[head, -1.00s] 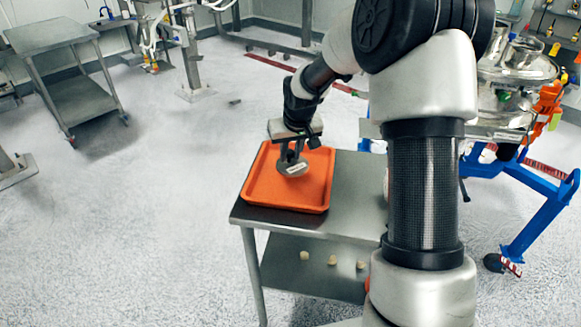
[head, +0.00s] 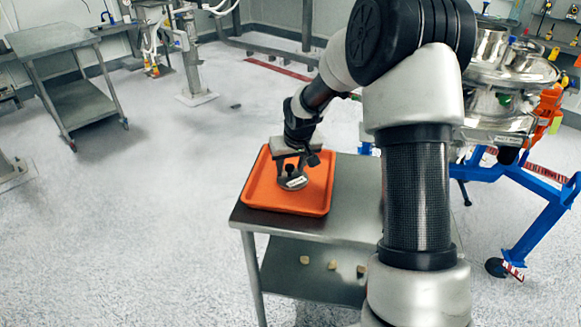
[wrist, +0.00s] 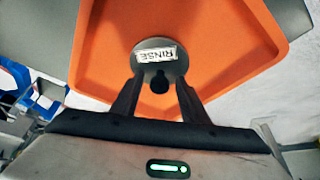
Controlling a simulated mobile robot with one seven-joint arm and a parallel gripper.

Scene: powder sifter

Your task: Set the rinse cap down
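The rinse cap (head: 293,183) is a grey disc with a knob on top and a white label. It rests in the orange tray (head: 258,196). In the wrist view the cap (wrist: 154,44) shows its label reading RINSE, with the dark knob between my fingers. My gripper (head: 292,169) is above the cap with its fingers spread to either side of the knob. In the wrist view the gripper (wrist: 159,84) shows gaps between both fingers and the knob. The cap looks flat on the tray floor.
The tray sits on a steel table (head: 344,215), with bare tabletop to its right. Several small beige pieces (head: 332,265) lie on the lower shelf. A blue-framed steel machine (head: 505,125) stands to the right. Another steel table (head: 55,38) is at the far left.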

